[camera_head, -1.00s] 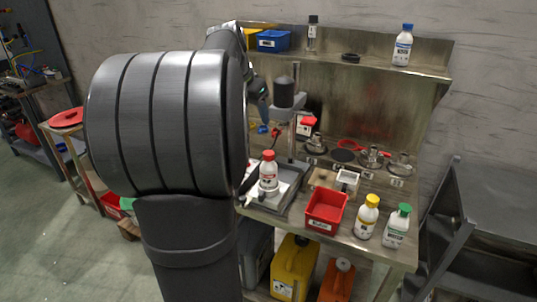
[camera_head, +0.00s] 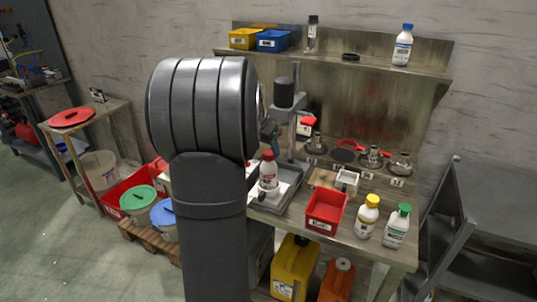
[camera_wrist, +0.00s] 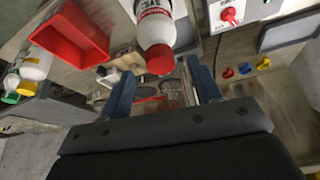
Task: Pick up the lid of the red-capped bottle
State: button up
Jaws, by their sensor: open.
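The red-capped bottle (camera_head: 268,176) is white with a red and white label and stands upright on a tray (camera_head: 287,192) at the bench's left part. Its red lid (camera_head: 268,155) is on top. In the wrist view the bottle (camera_wrist: 155,20) and its red lid (camera_wrist: 160,60) show upside down, above and between the tips of my gripper (camera_wrist: 157,75). My gripper is open, with one blue-grey finger on each side and nothing held. The lid looks apart from both fingers. In the head view my arm hides most of my gripper.
A red bin (camera_head: 326,209), a yellow-capped bottle (camera_head: 367,216) and a green-capped bottle (camera_head: 396,228) stand right of the tray. A drill-press-like stand (camera_head: 291,110) rises behind the red-capped bottle. A blue-capped bottle (camera_head: 403,46) stands on the upper shelf.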

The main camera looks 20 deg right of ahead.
jog(key=shift+x, duration=0.95)
jog(key=c, duration=1)
jog(key=shift+c, duration=0.2)
jog(key=shift+r, duration=0.1)
